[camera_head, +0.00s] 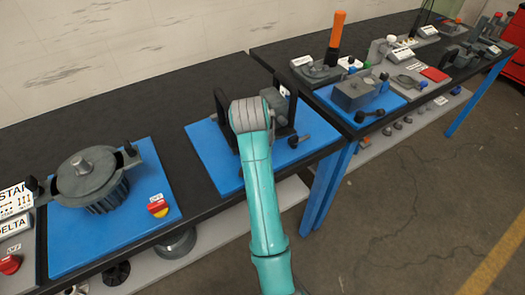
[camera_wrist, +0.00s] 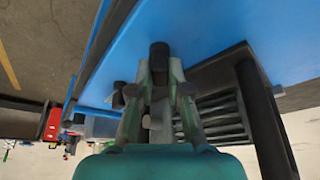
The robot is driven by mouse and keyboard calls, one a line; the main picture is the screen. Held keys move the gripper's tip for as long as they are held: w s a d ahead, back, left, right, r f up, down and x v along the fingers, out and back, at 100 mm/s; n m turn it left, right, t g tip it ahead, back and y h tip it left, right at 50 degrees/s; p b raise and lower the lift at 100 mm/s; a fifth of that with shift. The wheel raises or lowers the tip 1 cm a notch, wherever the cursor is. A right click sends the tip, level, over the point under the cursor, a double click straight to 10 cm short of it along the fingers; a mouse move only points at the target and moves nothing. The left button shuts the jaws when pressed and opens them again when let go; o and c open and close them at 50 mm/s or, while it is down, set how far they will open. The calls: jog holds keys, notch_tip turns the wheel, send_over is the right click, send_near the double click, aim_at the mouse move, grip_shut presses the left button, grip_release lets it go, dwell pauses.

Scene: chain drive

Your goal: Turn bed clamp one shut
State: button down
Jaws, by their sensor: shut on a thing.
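My gripper (camera_wrist: 160,78) shows in the wrist view with its two fingers closed around a dark upright knob or handle (camera_wrist: 159,52), taken to be the grip of a bed clamp. The knob stands over the blue board (camera_wrist: 212,28). In the head view my teal arm reaches to the middle blue board (camera_head: 212,160), and the gripper and the held knob are hidden behind the arm. A dark lever with a black knob (camera_head: 293,141) shows on this board, right of the arm. I cannot tell which clamp is number one, nor how far it is turned.
A black upright frame (camera_head: 222,108) stands on the middle board close to my arm; a dark bar (camera_wrist: 262,115) and a ribbed grey block (camera_wrist: 222,112) are near the fingers. A grey motor-like unit (camera_head: 92,178) and red-yellow switch (camera_head: 157,207) are left.

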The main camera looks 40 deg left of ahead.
jog(key=n+y, duration=0.1)
jog(key=n, duration=0.1)
jog(key=n+g, duration=0.1)
jog(key=n, duration=0.2)
jog(key=shift+w+d+n+y, duration=0.2)
jog(key=shift+n+y, duration=0.1)
jog(key=shift+y, duration=0.1)
jog(key=shift+d+n+g+y, duration=0.15)
jog(key=shift+n+g, duration=0.3)
jog(key=shift+n, duration=0.6)
jog(key=shift+a+n+g+y, duration=0.1)
jog(key=shift+n+g+y, duration=0.25)
jog(key=shift+n, duration=0.7)
jog(key=c, duration=1.1)
grip_release()
